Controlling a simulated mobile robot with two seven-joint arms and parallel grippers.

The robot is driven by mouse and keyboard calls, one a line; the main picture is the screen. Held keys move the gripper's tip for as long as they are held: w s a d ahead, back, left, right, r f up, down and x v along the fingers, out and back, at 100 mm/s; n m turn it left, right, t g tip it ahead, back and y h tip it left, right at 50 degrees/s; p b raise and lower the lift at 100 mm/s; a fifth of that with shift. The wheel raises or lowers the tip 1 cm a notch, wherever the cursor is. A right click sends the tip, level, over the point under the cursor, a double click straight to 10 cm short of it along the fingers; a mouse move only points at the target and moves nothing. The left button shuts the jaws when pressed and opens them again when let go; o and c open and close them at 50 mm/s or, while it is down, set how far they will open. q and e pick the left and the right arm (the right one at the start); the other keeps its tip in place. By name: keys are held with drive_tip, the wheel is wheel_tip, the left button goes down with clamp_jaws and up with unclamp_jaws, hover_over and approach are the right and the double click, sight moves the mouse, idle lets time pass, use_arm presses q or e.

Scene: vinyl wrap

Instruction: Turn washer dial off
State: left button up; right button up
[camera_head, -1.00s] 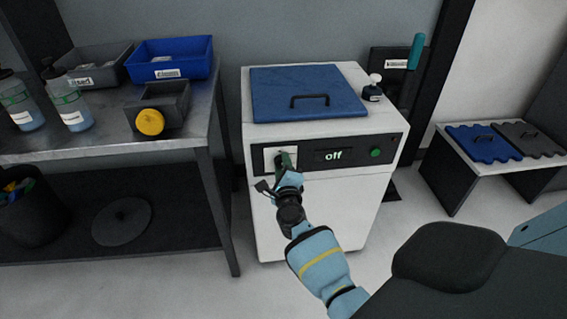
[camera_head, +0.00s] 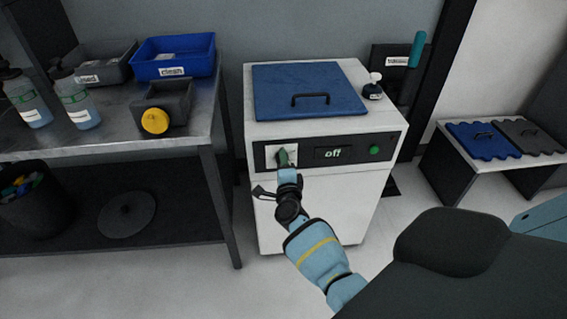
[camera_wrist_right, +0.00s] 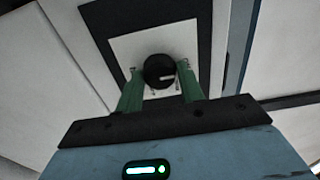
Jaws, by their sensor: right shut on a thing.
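The washer (camera_head: 320,205) is a white box with a blue lid on top and a dark front panel. Its display (camera_head: 332,153) reads "off". The round black dial (camera_wrist_right: 159,71) sits on a white square plate at the panel's left end. My right gripper (camera_head: 286,158) is at the dial, and its green fingers (camera_wrist_right: 160,88) are shut on it from both sides in the right wrist view. In the head view the fingers and wrist hide most of the dial. My left gripper is not in view.
A green button (camera_head: 375,149) is right of the display. A metal table (camera_head: 110,140) with bins and bottles is at left; a low bench (camera_head: 495,150) is at right.

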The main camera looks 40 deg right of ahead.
drive_tip(key=o, duration=1)
drive_tip(key=p+v, duration=0.1)
drive_tip(key=v, duration=0.7)
drive_tip(key=shift+d, duration=0.1)
